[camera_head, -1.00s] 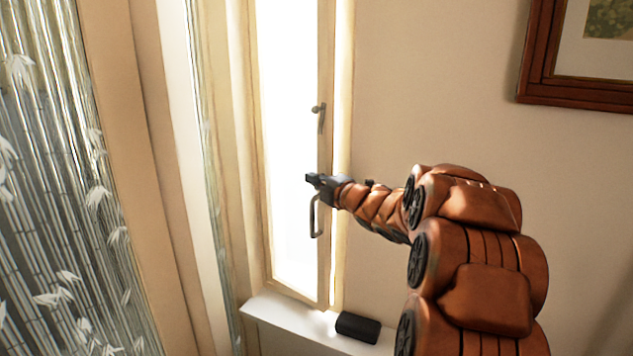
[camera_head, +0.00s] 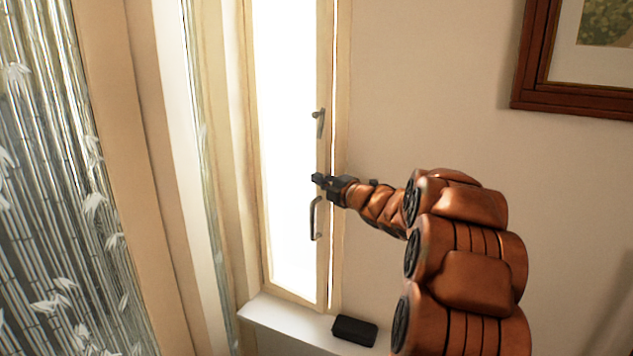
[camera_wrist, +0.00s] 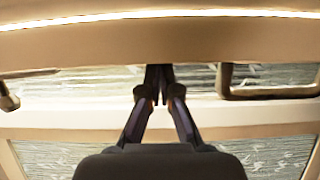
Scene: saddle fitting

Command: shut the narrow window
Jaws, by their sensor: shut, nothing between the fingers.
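The narrow window (camera_head: 324,262) is a tall, pale-framed sash with bright glass, slightly ajar. A thin bright gap shows along its right edge, and as a bright strip across the top of the wrist view. It carries a small lever (camera_head: 320,122) and, lower down, a dark pull handle (camera_head: 313,218). In the wrist view the handle (camera_wrist: 265,92) is at right and the lever (camera_wrist: 8,98) at left. My gripper (camera_head: 317,178) is shut and empty at the sash's right stile, between lever and handle. Its fingertips (camera_wrist: 159,70) meet the stile's edge in view; contact is unclear.
A white sill (camera_head: 285,318) runs below the window, with a small black block (camera_head: 355,330) on it. A framed picture (camera_head: 575,99) hangs on the wall at upper right. A bamboo-patterned pane (camera_head: 60,200) fills the left side.

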